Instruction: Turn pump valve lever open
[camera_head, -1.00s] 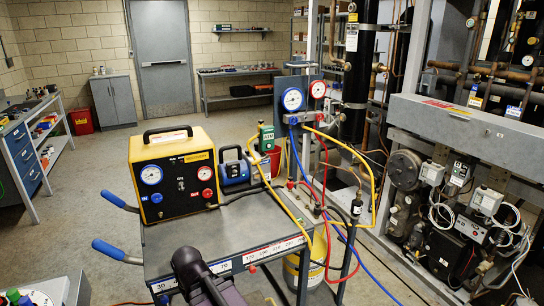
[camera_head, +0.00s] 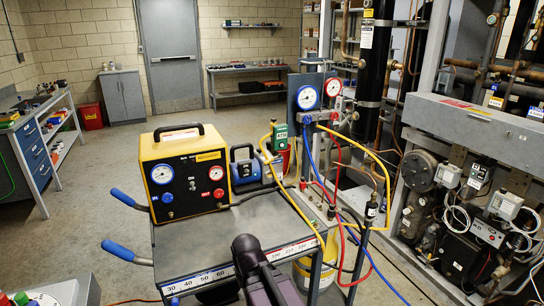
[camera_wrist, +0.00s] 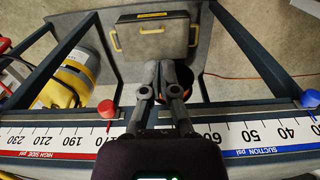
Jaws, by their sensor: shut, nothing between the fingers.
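My gripper (camera_wrist: 161,85) shows in the wrist view with its two fingers together and nothing between them. It is above the cart's front edge with the printed pressure scales. I cannot make out clearly which part is the pump valve lever.
The grey cart (camera_head: 215,243) has two blue handles at left. Red, blue and yellow hoses run from the gauge manifold (camera_head: 319,95) at right. A red slider (camera_wrist: 107,110) and a blue slider (camera_wrist: 309,98) sit on the scale edge. Open floor lies at left.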

